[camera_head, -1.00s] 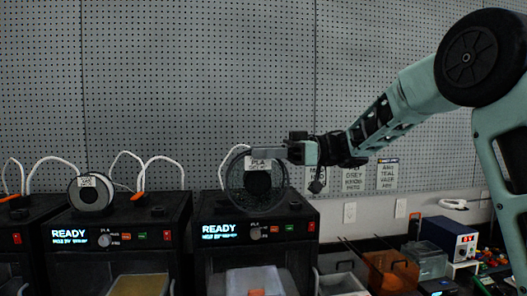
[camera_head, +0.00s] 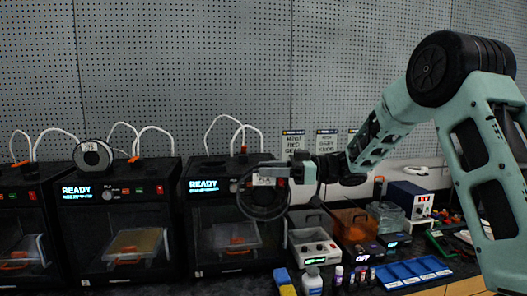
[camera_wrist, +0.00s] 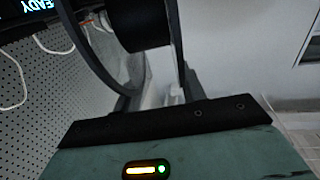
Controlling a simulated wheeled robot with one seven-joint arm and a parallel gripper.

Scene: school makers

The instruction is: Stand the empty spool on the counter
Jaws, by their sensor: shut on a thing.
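The empty spool (camera_head: 263,212), a dark see-through ring with a pale label, hangs from my gripper (camera_head: 284,172) in the head view. It is in front of the right-hand printer, upright with its round face toward the camera. In the wrist view, part of the spool's dark rim and hub (camera_wrist: 137,28) fills the top, and my gripper (camera_wrist: 160,95) is shut on its edge. The dark counter (camera_head: 262,284) shows along the lower edge of the head view, below the spool.
Three printers stand in a row; a smaller spool (camera_head: 93,155) sits on the middle one. A pegboard wall stands behind.

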